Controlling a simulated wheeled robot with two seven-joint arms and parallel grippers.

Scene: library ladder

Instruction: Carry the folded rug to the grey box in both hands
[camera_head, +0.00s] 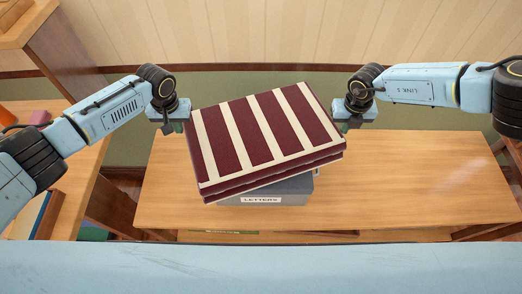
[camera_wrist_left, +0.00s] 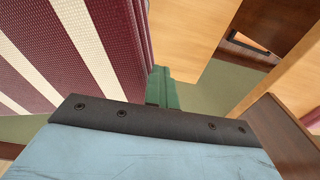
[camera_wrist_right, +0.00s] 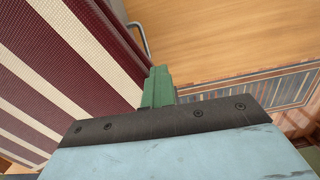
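The folded rug (camera_head: 262,135), maroon with cream stripes, is a thick layered slab, turned at an angle above the grey box (camera_head: 300,187), which has a "LETTERS" label. The rug hides most of the box; I cannot tell whether it rests on it. My left gripper (camera_head: 177,126) is at the rug's left side and my right gripper (camera_head: 344,126) at its right side. In the left wrist view the green fingers (camera_wrist_left: 162,88) are together beside the rug's edge; the right wrist view shows the same (camera_wrist_right: 157,87). No rug shows between the fingers; contact with its sides is unclear.
The box stands on a wooden table (camera_head: 420,180), bare to the right. A wooden shelf unit (camera_head: 75,175) with books and small objects stands at the left. A panelled wall (camera_head: 300,35) is behind. In the right wrist view a curved metal handle (camera_wrist_right: 138,38) shows beside the rug.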

